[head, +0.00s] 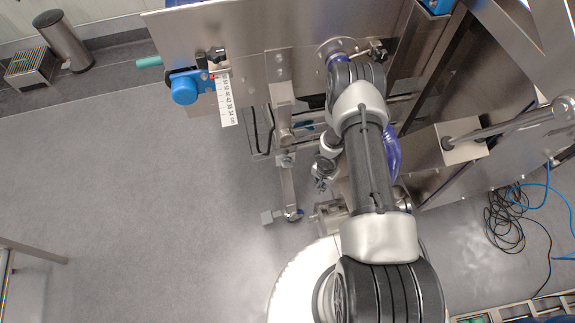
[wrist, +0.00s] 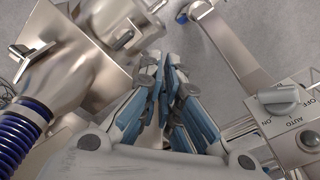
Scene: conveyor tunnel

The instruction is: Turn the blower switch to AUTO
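The blower switch is a grey rotary knob (wrist: 279,101) on a pale metal box (wrist: 300,138) at the right of the wrist view. The labels OFF, AUTO and ON are printed around it. I cannot tell for certain which label the knob points to. My gripper (wrist: 168,82) is in the middle of the wrist view, left of the knob and apart from it. Its blue-grey fingers are bunched, with their tips close together, and nothing shows held between them. In the head view my gripper (head: 322,182) hangs below the arm, partly hidden; the knob cannot be made out there.
A funnel-like metal fitting (wrist: 75,70) with a blue ribbed hose (wrist: 15,137) lies left of my gripper. A metal bracket (wrist: 225,42) runs at upper right.

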